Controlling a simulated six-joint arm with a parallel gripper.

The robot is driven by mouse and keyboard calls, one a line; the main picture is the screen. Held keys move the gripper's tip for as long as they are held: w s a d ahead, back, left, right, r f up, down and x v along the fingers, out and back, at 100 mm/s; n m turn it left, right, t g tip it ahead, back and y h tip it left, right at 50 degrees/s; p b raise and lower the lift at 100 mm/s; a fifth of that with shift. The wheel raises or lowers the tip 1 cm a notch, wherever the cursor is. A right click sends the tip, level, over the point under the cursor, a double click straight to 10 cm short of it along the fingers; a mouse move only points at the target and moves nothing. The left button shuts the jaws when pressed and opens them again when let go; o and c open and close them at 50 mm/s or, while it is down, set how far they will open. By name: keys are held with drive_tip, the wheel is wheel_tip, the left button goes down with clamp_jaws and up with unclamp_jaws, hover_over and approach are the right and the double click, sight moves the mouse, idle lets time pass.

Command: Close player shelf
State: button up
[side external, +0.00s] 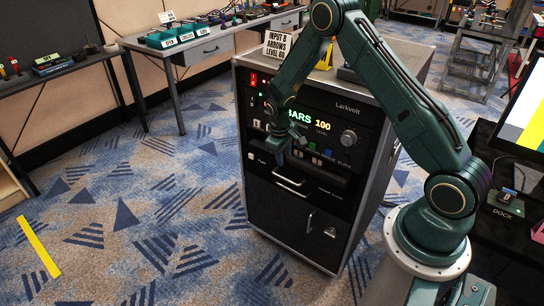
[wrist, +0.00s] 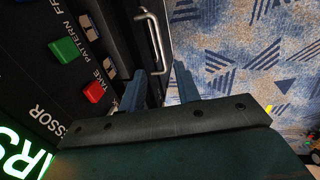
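The player shelf (side external: 262,168) is a black panel in the rack cabinet, below the row of coloured buttons. Its silver bar handle (side external: 289,187) runs across the lower front, and the handle also shows in the wrist view (wrist: 154,42). I cannot tell for sure how far the shelf stands out. My gripper (side external: 288,152) is in front of the rack, just above the handle and apart from it. In the wrist view its two blue-green fingers (wrist: 158,74) are spread, with nothing between them, and the handle lies just beyond their tips.
The rack cabinet (side external: 237,110) stands on blue patterned carpet, with a lit display, a knob (side external: 349,138) and coloured buttons (wrist: 64,50) close to my gripper. A lower door (side external: 290,219) has its own handle.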

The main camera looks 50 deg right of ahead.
drive_tip(key=shift+a+r, duration=0.15)
drive_tip(key=shift+r, duration=0.55)
drive_tip(key=shift+a+r, duration=0.1)
drive_tip(key=shift+r, duration=0.6)
drive_tip(key=shift+f, duration=0.1)
clamp_jaws()
drive_tip(key=w+a+f+n+h, duration=0.2)
drive_tip(key=a+f+n+h, duration=0.3)
drive_tip(key=n, duration=1.2)
drive_tip(key=shift+w+a+f+n+h, duration=0.15)
drive_tip(key=shift+w+a+n+h, duration=0.2)
drive_tip(key=shift+a+h, duration=0.7)
